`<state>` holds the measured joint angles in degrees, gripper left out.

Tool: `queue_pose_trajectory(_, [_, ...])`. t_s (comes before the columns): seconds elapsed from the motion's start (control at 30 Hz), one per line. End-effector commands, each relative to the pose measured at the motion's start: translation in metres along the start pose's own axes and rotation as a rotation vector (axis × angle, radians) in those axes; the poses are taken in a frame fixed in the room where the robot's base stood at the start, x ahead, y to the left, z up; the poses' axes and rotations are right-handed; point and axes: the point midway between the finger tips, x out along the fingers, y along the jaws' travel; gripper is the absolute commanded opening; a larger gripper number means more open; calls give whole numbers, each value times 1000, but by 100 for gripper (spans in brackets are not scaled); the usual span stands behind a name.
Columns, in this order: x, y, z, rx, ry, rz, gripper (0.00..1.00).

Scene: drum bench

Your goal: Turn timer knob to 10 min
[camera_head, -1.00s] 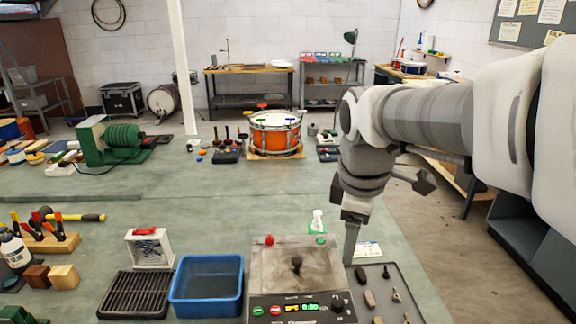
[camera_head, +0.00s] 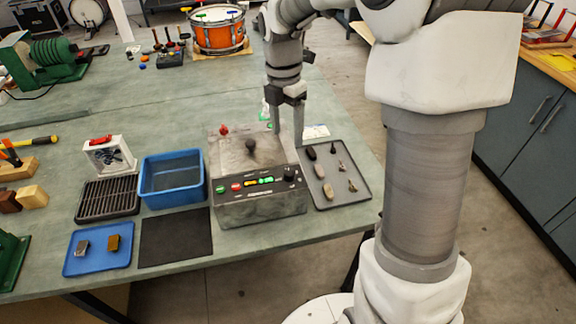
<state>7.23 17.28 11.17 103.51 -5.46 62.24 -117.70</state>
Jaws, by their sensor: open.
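A grey box-shaped machine (camera_head: 262,212) stands on the green bench, with a black sloped control panel on its front. A black timer knob (camera_head: 290,174) is at the panel's right end, and its pointer setting is too small to read. Green, red and yellow controls and a small lit display (camera_head: 265,180) lie to its left.
A grey tray (camera_head: 357,199) with several small parts lies right of the machine. A blue bin (camera_head: 172,202), a black rack (camera_head: 108,212), a dark mat (camera_head: 160,250) and a blue tray (camera_head: 85,266) lie left. An orange drum (camera_head: 218,38) stands behind.

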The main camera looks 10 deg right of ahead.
Motion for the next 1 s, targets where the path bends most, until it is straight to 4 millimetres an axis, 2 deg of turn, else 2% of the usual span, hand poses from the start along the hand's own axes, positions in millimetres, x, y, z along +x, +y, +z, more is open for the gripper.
queue_pose_trajectory(0.03, [14,-1,-1,-1,3,-5,68])
queue_pose_trajectory(0.3, [73,-1,-1,2,4,-5,68])
queue_pose_trajectory(0.5, [105,0,-1,1,2,-3,68])
queue_pose_trajectory(0.7, [120,0,0,1,0,0,68])
queue_pose_trajectory(1.0, [122,0,0,2,0,1,68])
